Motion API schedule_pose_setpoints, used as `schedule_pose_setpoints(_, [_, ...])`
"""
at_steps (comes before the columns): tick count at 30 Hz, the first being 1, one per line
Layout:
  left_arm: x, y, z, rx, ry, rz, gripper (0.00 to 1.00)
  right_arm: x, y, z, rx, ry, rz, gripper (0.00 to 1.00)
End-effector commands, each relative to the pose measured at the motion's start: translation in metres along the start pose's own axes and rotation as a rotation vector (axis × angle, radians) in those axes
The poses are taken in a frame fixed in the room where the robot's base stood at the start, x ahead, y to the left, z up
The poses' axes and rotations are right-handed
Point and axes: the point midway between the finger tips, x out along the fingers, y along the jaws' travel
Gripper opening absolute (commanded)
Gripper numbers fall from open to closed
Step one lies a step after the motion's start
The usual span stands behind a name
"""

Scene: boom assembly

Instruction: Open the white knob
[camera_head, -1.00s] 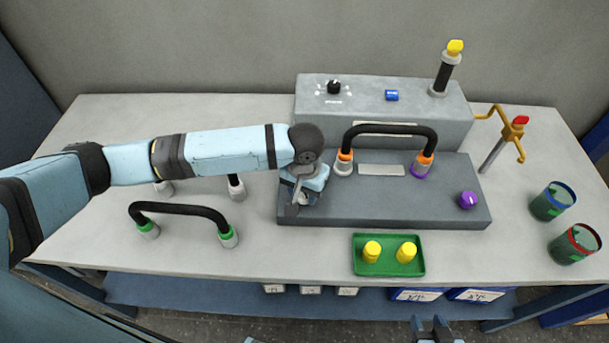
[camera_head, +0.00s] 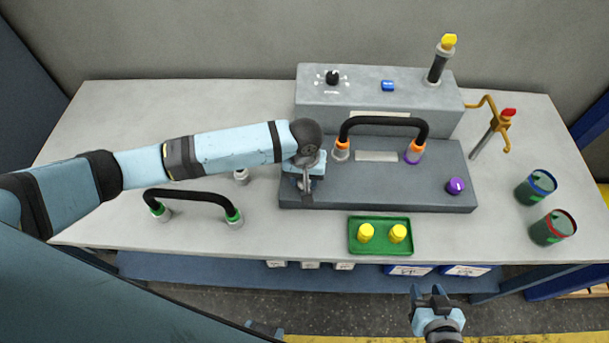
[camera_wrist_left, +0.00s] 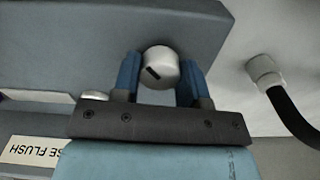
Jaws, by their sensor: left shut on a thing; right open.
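The white knob (camera_wrist_left: 160,68), a short white cylinder with a black mark on its face, shows in the left wrist view. My right gripper (camera_head: 429,296) is open and empty, low in front of the table.
A black hose (camera_head: 385,121) arches over the base unit. Another black hose (camera_head: 195,194) lies to the left. A green tray (camera_head: 380,248) with two yellow parts is in front. A purple knob (camera_head: 455,186) and two cups (camera_head: 536,187) are to the right.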

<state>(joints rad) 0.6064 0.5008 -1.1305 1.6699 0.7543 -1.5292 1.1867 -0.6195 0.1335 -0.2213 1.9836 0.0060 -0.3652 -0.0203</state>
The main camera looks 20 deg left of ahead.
Motion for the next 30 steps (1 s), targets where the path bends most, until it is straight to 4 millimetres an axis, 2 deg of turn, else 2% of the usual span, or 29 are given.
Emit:
schedule_pose_setpoints(2, [-0.001, 0.0, -0.002, -0.001, 0.004, 0.0, 0.16, 0.0, 0.0, 0.0, 0.0, 0.0, 0.0, 0.43])
schedule_pose_setpoints(3, [-0.001, 0.0, -0.002, -0.001, 0.004, 0.0, 0.49, 0.0, 0.0, 0.0, 0.001, 0.0, -0.001, 0.43])
schedule_pose_setpoints(5, [-0.001, 0.0, -0.002, -0.001, 0.004, 0.0, 0.63, 0.0, -0.001, -0.001, 0.001, 0.001, -0.001, 0.43])
schedule_pose_setpoints(6, [-0.001, 0.0, -0.001, 0.0, 0.003, 0.0, 0.65, -0.001, -0.001, -0.001, 0.001, 0.001, -0.001, 0.43])
schedule_pose_setpoints(14, [-0.001, 0.0, -0.001, 0.0, 0.002, 0.0, 0.65, -0.001, -0.001, -0.002, 0.001, 0.004, -0.002, 0.43])
schedule_pose_setpoints(17, [-0.007, 0.0, -0.001, 0.001, 0.002, 0.0, 0.65, -0.001, -0.001, -0.002, 0.001, 0.004, -0.002, 0.43])
schedule_pose_setpoints(20, [-0.021, 0.0, -0.001, 0.001, 0.002, 0.002, 0.65, 0.0, -0.001, -0.001, 0.001, 0.003, -0.002, 0.43])
schedule_pose_setpoints(30, [-0.097, 0.0, -0.001, 0.001, 0.005, 0.003, 0.65, 0.003, -0.002, 0.004, 0.002, 0.001, -0.005, 0.43])
